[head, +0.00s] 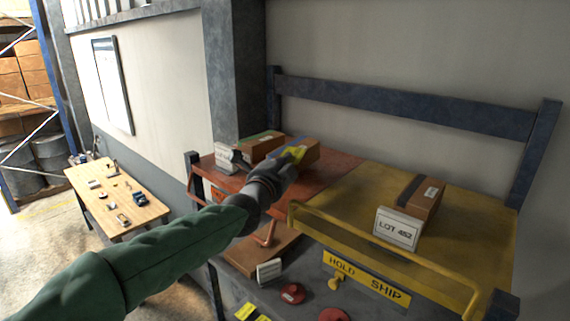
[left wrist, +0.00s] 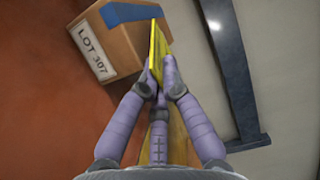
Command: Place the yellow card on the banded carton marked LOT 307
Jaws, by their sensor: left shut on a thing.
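My left gripper (head: 284,166) is shut on the yellow card (head: 293,153) over the red deck. In the left wrist view, the fingers (left wrist: 158,82) pinch the card (left wrist: 159,46), which shows nearly edge-on. The brown carton marked LOT 307 (left wrist: 118,50) has a blue band and sits close by the card, which overlaps its right side in that view. I cannot tell whether they touch. The carton (head: 311,150) also shows in the head view, partly behind the card. My right gripper is not in view.
A green-banded carton (head: 258,151) with a white sign stands left on the red deck (head: 336,166). A dark-banded carton marked LOT 452 (head: 418,196) stands on the yellow deck (head: 363,197). A yellow rail (head: 375,245) fronts it. A wooden table (head: 119,212) is at left.

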